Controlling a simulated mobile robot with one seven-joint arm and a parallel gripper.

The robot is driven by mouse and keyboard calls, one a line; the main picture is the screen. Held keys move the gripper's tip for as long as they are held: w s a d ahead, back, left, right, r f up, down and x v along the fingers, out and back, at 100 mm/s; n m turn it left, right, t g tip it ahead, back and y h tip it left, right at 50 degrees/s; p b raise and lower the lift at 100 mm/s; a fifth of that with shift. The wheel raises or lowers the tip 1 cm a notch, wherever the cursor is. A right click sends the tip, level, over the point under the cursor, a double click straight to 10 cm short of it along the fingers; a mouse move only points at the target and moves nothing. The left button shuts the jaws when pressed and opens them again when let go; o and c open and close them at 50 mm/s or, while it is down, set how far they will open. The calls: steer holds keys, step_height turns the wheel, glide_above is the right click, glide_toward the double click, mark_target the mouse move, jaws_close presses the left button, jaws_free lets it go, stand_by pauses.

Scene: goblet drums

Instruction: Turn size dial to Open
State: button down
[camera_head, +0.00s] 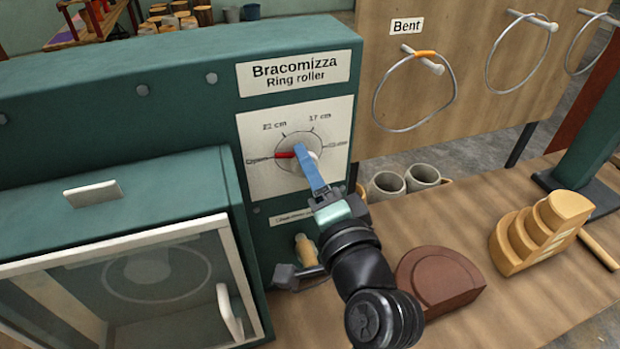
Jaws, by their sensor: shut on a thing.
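The size dial (316,155) is a pale round knob on a white plate on the front of the green ring roller. Its red pointer (284,155) points left, towards a small label at the left of the plate that looks like "Open". Marks for 22 cm and 17 cm are above it, and another blurred label is at the right. My gripper (302,154) reaches up from the lower right with blue fingers, shut on the size dial. The fingers hide part of the knob.
A glass-fronted cabinet door (120,285) with a white handle is at lower left. A wooden-handled lever (308,250) sticks out below the dial. Mugs (386,186), a brown block (440,277) and stepped yellow blocks (540,232) stand to the right. Wire rings hang on the board behind.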

steer(key=shift+f+n+b, duration=0.1)
steer(key=shift+n+b, duration=0.6)
steer(key=shift+n, duration=0.4)
steer(key=shift+c, duration=1.5)
jaws_free()
steer(key=shift+s, duration=0.15)
steer(key=b+v, duration=0.3)
steer(key=v, duration=0.9)
steer(key=shift+s, duration=0.35)
steer(key=shift+d, duration=0.15)
